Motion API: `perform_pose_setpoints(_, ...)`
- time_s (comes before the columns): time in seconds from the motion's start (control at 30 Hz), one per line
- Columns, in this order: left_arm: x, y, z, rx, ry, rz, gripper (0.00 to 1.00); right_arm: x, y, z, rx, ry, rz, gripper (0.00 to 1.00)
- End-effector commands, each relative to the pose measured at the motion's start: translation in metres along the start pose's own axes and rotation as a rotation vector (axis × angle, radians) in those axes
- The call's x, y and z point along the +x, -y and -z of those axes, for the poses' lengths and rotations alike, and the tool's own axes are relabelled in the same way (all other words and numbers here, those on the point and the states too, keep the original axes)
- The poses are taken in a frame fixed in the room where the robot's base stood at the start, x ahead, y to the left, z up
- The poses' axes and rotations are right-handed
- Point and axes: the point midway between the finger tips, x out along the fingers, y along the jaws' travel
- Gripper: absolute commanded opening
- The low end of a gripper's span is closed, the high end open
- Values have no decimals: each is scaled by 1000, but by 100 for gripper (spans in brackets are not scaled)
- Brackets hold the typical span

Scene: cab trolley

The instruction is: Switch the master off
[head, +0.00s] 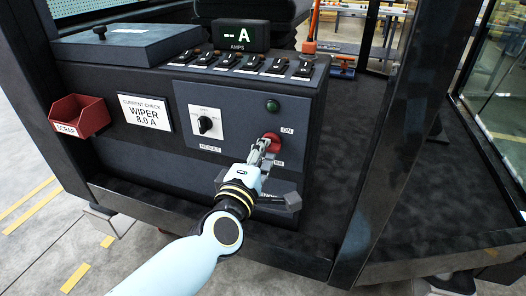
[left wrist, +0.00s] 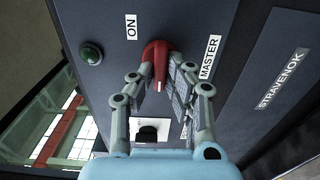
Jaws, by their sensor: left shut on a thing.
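The master switch is a red rotary handle (head: 271,141) on the front of the dark console, below a green lamp (head: 272,105) and beside the ON label (head: 287,130). In the left wrist view the red handle (left wrist: 155,62) sits between the ON label (left wrist: 131,26) and the MASTER label (left wrist: 210,57). My left gripper (head: 262,155) is at the handle, its fingers on either side and shut on it; it also shows in the left wrist view (left wrist: 163,82). My arm partly covers the labels below the handle. My right gripper is not in view.
A black RESULT knob (head: 205,125) is left of the handle. A row of switches (head: 240,62) and an AMPS display (head: 240,36) reading "--- A" are on top. A red scrap bin (head: 79,116) hangs at the left. A dark cab post (head: 385,150) stands right of the console.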

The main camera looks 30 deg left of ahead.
Motion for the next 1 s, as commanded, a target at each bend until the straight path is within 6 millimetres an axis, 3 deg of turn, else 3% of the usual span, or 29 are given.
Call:
perform_pose_setpoints(0.03, 0, 1, 0, -3, 0, 3, 0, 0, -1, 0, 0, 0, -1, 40)
perform_pose_setpoints(0.07, 0, 1, 0, -3, 0, 2, 15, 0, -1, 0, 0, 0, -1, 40)
perform_pose_setpoints(0.23, 0, 1, 0, -2, 0, 2, 36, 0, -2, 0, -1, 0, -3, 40)
perform_pose_setpoints(0.57, -6, 1, 0, 0, 0, 2, 36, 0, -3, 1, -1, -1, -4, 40)
perform_pose_setpoints(1.0, -72, 2, 0, -2, -1, 3, 36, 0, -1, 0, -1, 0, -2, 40)
